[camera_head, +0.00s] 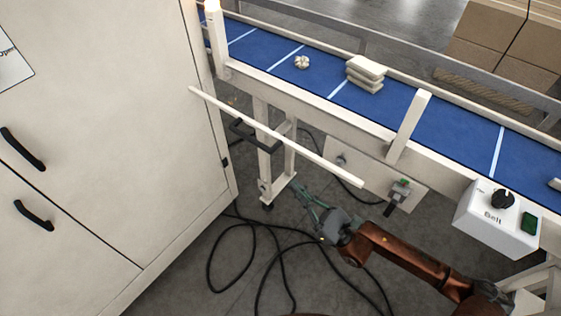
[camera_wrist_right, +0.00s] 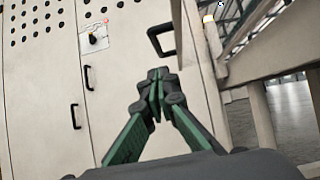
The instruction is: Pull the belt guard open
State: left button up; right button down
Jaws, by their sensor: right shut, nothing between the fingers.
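The belt guard (camera_head: 310,155) shows in the head view as a long, thin white bar or edge slanting in front of the conveyor. Its black handle (camera_head: 252,138) sticks out on the near-left side, by the cabinet. My right gripper (camera_head: 299,189) has green fingers. It is shut and empty, below and to the right of the handle in the head view. In the right wrist view my right gripper (camera_wrist_right: 155,82) has its fingertips together. The handle (camera_wrist_right: 158,43) appears just above the tips, apart from them in the picture. My left gripper is out of view.
A tall cream cabinet (camera_head: 100,110) with black handles stands at the left. The blue conveyor belt (camera_head: 430,120) carries small white items. A belt control box (camera_head: 497,219) with a black knob hangs at the right. Black cables (camera_head: 212,262) lie on the floor.

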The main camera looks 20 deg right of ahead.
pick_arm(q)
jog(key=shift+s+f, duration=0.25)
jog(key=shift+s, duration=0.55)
pick_arm(e)
jog(key=w+a+r, duration=0.3)
jog(key=w+r, duration=0.1)
jog(key=r, duration=0.3)
jog(key=shift+w+r, duration=0.15)
jog(key=shift+w, duration=0.25)
jog(key=shift+a, duration=0.1)
